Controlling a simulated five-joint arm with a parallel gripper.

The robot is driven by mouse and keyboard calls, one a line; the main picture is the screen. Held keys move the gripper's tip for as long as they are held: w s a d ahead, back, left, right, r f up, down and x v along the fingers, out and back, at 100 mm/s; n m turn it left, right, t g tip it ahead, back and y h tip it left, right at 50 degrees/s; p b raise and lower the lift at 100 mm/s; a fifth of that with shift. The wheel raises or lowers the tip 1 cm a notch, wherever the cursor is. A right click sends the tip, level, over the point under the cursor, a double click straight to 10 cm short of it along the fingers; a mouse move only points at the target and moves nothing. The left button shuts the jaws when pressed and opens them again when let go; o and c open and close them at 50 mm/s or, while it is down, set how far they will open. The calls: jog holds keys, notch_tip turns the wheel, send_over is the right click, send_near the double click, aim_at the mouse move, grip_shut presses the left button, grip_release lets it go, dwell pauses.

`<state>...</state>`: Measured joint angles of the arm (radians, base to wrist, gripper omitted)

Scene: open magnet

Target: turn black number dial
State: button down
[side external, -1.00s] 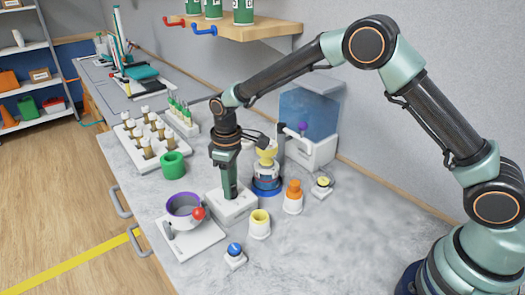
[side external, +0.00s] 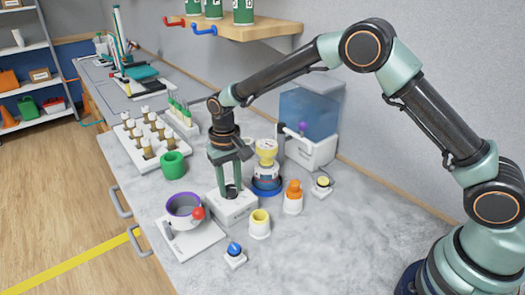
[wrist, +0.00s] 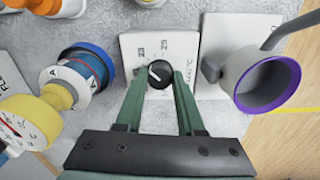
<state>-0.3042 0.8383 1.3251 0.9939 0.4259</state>
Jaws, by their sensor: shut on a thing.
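The black number dial (wrist: 159,73) has a white pointer line and sits on a white box (wrist: 133,46) with printed numbers around it. My gripper (wrist: 159,82) points down over the box, with one green finger on each side of the dial, and is shut on it. In the side view my gripper (side external: 231,190) stands upright on the white box (side external: 230,210). There the fingers mostly hide the dial.
A grey pot with a purple rim (side external: 184,206) and a red ball stands close by at the left.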

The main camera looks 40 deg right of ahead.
aim_at(229, 188)
jog(key=m, duration=0.6)
jog(key=shift+a, duration=0.2)
dwell(0.4)
jog(key=c, duration=0.5)
grip_release()
jog(key=shift+d, duration=0.1)
jog(key=r, duration=1.2)
jog(key=shift+w+r, duration=0.1)
jog(key=shift+w, duration=0.1)
